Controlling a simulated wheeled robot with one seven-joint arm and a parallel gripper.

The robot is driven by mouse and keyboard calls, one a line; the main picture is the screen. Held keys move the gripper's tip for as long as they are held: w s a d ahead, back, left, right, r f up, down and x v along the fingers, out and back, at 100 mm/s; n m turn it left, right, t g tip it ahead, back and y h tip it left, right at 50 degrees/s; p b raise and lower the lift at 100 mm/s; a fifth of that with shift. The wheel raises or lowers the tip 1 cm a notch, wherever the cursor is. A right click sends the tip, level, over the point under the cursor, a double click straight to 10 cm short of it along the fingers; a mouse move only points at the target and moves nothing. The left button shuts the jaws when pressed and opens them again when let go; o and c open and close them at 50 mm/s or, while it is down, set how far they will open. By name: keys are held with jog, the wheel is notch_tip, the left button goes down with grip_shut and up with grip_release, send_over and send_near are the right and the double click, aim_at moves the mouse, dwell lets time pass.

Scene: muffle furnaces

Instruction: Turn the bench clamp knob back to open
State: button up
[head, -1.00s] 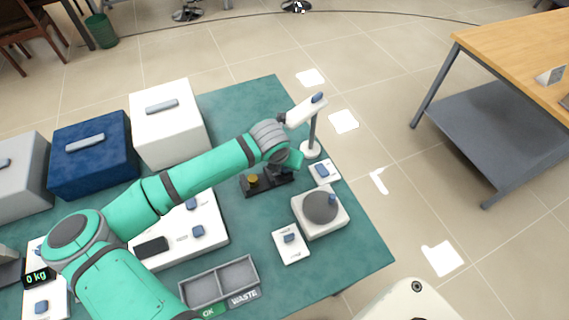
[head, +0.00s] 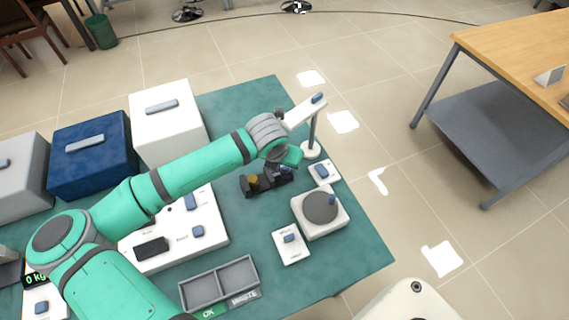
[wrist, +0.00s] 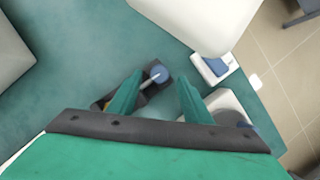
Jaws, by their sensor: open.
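The bench clamp (head: 250,189) is a dark block with a brass-coloured round piece (head: 253,180) on the green bench. Its blue knob (wrist: 159,73), with a pale bar across it, shows in the wrist view. My gripper (wrist: 158,84) is open, with one green finger on each side of the knob in that view. I cannot tell whether a finger touches it. In the head view my gripper (head: 288,160) is above the right end of the clamp and partly hides it. The left finger covers part of the clamp body in the wrist view.
A white lamp-like stand (head: 311,150) is close behind my gripper. A small switch box (head: 323,174), a round-topped device (head: 320,208) and another switch box (head: 290,245) are to the right and front. A grey divided tray (head: 218,283) is at the front edge. Furnaces (head: 168,125) stand at left.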

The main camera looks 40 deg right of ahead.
jog(key=v, duration=0.7)
jog(key=shift+r, duration=0.25)
